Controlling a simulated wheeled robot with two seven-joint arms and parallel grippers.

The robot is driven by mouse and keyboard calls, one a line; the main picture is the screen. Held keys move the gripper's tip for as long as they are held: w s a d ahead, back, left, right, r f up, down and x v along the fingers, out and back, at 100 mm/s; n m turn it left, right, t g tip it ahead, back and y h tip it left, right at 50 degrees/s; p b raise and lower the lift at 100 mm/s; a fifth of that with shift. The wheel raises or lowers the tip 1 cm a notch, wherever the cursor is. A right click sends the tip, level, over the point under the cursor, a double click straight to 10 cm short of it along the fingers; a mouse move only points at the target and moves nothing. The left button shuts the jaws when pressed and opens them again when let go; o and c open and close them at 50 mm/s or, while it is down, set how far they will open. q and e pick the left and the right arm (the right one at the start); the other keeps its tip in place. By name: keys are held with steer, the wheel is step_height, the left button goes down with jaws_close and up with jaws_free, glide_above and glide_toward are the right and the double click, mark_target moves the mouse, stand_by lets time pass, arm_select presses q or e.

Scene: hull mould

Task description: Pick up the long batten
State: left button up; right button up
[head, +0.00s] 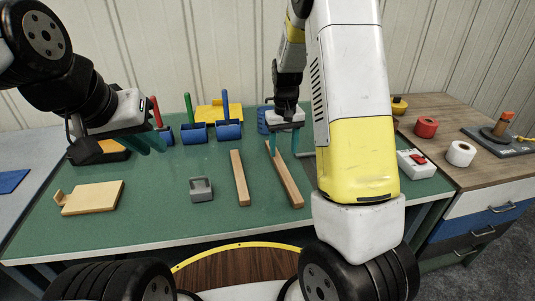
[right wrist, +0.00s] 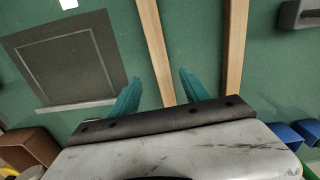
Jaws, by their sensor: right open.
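Two light wooden battens lie on the green bench top. The longer batten (head: 285,177) is the right one in the head view; the shorter batten (head: 240,178) lies to its left. My right gripper (head: 285,147) is open above the far end of the long batten. In the right wrist view the long batten (right wrist: 153,45) runs up between the two teal fingers (right wrist: 160,90), with nothing gripped. The short batten (right wrist: 234,50) passes to the right there. My left gripper (head: 147,144) hangs over the back left of the bench, its teal fingers apart and empty.
A grey block (head: 201,189) stands left of the battens and a wooden board (head: 90,197) lies further left. Blue bins (head: 229,130) and a yellow item (head: 217,112) stand at the back. A white box with a red switch (head: 416,164) is at the right.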

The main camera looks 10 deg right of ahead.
mark_target(282, 166)
step_height(282, 166, down, 7)
steer(key=shift+w+a+f, duration=0.1)
steer(key=shift+a, duration=0.05)
steer(key=shift+c, duration=0.4)
jaws_close()
